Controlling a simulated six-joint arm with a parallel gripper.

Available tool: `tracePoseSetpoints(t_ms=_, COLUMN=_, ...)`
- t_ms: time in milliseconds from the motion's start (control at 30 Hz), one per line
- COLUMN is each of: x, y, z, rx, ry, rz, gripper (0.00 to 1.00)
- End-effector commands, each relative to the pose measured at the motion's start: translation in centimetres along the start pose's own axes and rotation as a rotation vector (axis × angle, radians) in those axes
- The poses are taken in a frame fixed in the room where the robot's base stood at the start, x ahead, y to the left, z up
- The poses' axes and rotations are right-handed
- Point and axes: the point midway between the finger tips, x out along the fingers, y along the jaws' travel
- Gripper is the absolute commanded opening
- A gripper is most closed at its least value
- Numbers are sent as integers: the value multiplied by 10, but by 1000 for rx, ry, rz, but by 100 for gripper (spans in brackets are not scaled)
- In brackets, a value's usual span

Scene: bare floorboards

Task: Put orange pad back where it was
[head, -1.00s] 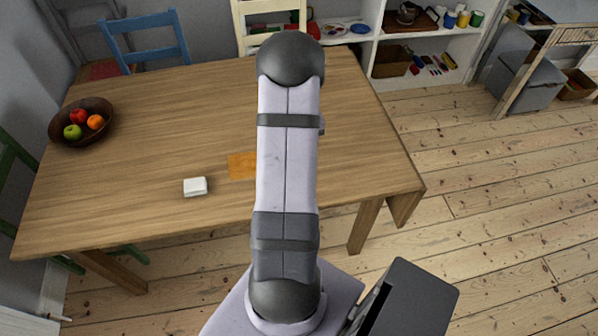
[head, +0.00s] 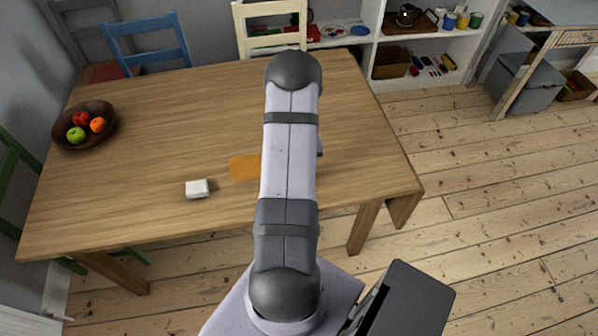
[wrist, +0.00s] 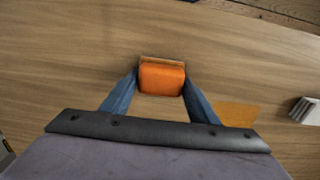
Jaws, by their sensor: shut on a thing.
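The orange pad (wrist: 162,78) is a thick block with rounded edges and a tan strip along its far side. My gripper (wrist: 160,82) is shut on it, with one blue finger at each side. Wood tabletop shows around the pad; its height above the table is hard to tell. A flat orange patch (head: 244,167) lies on the table, partly hidden behind my arm; it also shows right of the fingers in the wrist view (wrist: 238,114). My gripper and the held pad are hidden behind my arm in the head view.
A small white block (head: 197,189) lies left of the orange patch on the table (head: 180,110); it also shows at the wrist view's right edge (wrist: 303,109). A brown bowl (head: 62,135) of fruit stands at the table's far left. The visible tabletop is otherwise clear.

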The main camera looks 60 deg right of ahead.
Motion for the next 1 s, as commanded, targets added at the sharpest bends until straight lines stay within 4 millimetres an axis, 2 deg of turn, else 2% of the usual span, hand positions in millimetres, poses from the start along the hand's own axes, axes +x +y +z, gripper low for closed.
tracePoseSetpoints(t_ms=300, x=4, y=0, z=0, rx=0, ry=0, rz=0, gripper=36)
tracePoseSetpoints(t_ms=333, x=4, y=0, z=0, rx=0, ry=0, rz=0, gripper=57)
tracePoseSetpoints(t_ms=400, x=3, y=0, z=0, rx=0, ry=0, rz=0, gripper=73)
tracePoseSetpoints(t_ms=733, x=2, y=0, z=0, rx=0, ry=0, rz=0, gripper=73)
tracePoseSetpoints(t_ms=1000, x=-14, y=0, z=-1, rx=0, ry=3, rz=1, gripper=73)
